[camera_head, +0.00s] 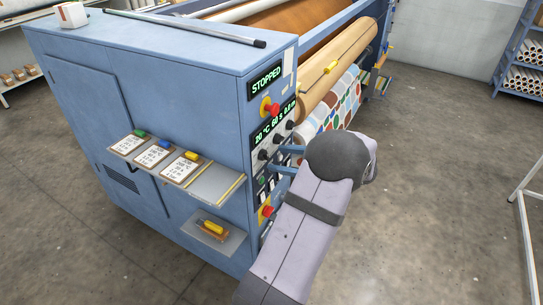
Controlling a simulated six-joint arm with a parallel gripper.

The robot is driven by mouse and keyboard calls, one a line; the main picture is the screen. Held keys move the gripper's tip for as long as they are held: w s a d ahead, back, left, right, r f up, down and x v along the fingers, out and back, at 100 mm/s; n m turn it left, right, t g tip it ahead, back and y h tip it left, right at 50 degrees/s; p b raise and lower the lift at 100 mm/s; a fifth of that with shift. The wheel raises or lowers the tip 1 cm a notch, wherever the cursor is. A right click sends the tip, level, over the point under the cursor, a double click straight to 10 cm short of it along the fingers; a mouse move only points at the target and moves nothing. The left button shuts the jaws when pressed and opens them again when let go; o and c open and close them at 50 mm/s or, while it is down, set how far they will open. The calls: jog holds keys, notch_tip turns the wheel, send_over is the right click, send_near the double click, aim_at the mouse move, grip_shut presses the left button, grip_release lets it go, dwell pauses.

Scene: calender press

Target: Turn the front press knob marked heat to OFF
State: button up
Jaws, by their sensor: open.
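The front panel (274,128) of the blue press carries several small black knobs, with one knob (277,140) just above my gripper and another knob (263,155) to its left. Their markings are too small to read, so I cannot tell which is heat or where any pointer stands. My gripper (275,160) has two blue fingers reaching left toward the panel, spread apart, with no thing seen between them. I cannot tell whether a fingertip touches a knob. My grey arm hides part of the lower right panel.
A display reads STOPPED (266,80). A red stop button (270,108) is above the knobs and another red button (266,212) below. A shelf (215,185) with clipboards juts out left of the panel. Rolls (335,85) lie right of it.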

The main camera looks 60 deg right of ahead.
aim_at(268, 157)
jog(key=shift+p+x, duration=0.5)
jog(key=shift+x, duration=1.75)
jog(key=c, duration=1)
